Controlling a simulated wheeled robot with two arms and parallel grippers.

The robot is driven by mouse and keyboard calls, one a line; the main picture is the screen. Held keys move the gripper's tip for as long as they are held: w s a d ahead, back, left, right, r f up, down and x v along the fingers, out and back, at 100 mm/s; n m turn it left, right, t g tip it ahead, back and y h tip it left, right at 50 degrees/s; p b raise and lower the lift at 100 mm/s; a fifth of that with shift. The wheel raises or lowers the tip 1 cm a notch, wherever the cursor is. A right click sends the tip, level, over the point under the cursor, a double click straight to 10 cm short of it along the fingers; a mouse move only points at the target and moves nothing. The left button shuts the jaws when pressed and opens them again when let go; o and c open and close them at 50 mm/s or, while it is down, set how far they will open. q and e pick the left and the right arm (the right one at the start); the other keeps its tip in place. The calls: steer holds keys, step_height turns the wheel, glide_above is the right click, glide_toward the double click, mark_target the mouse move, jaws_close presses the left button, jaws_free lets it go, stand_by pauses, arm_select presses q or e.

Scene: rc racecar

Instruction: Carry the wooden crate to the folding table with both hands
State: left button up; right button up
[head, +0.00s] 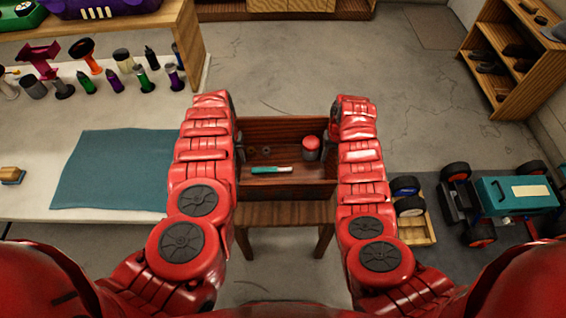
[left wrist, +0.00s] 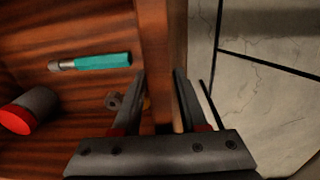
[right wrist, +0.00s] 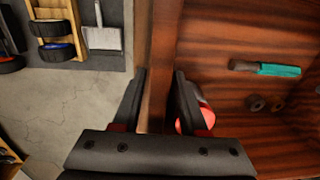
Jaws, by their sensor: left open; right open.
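The wooden crate (head: 272,126) is dark reddish-brown and open-topped, and rests on a small wooden stool (head: 285,213) between my arms. Inside lie a teal-handled tool (head: 270,170), a red-topped canister (head: 311,148) and small rings (left wrist: 114,100). My left gripper (left wrist: 160,74) is open, with one finger on each side of the crate's left wall. My right gripper (right wrist: 159,74) is open and straddles the right wall in the same way. A pale table (head: 30,150), apparently the folding table, stands at the left with a teal cloth (head: 115,168) on it.
Several bottles and holders (head: 115,80) stand along the pale table's back. A wooden shelf (head: 520,55) is at the upper right. A teal-topped car (head: 515,195) sits at the right on a dark mat, beside a tray with wheels (head: 415,228). Concrete floor (head: 400,60) is clear beyond the crate.

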arm_select(q)
jaws_close()
arm_select(e)
jaws_close()
arm_select(q)
steer(key=shift+r, duration=0.1)
stand_by(1.0)
